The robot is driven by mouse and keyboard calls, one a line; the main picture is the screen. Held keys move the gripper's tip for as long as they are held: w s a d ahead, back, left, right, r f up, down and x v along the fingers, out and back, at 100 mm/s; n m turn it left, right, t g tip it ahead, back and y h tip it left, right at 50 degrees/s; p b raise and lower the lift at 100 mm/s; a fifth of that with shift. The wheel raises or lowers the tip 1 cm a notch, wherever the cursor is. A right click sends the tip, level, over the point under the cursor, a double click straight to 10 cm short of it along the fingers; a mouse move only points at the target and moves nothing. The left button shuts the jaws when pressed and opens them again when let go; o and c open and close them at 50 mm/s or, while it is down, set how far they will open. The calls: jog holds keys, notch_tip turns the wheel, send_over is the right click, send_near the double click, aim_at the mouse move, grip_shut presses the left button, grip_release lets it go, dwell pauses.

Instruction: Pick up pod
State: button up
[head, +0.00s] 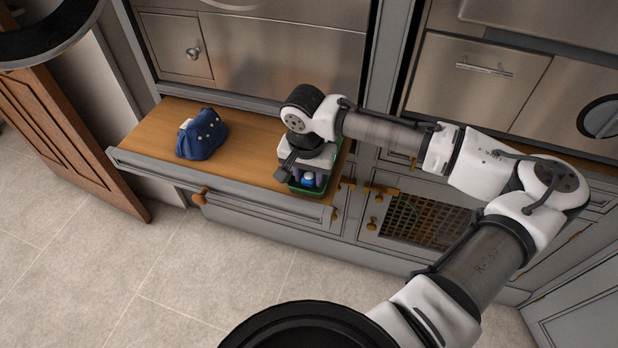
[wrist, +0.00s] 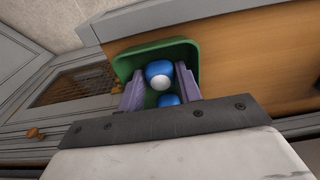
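A green bin (head: 297,190) stands on the wooden bench top near its right end. It also shows in the wrist view (wrist: 126,66). In it are two blue-and-white rounded pods, a farther one (wrist: 159,72) and a nearer one (wrist: 169,100); a bit of blue shows in the head view (head: 308,181). My gripper (head: 307,178) points down into the bin. In the wrist view its purple fingers (wrist: 160,75) are apart, one on each side of the farther pod. I see no clear grip on it. My wrist hides much of the bin in the head view.
A dark blue cap (head: 203,134) lies on the bench top (head: 250,140) to the left, with bare wood between it and the bin. Steel drawer fronts rise behind the bench. A brown door (head: 62,140) stands open at the left.

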jog(key=c, duration=0.5)
jog(key=shift+o, duration=0.2)
notch_tip(320, 180, up, 20)
jog(key=shift+w, duration=0.2)
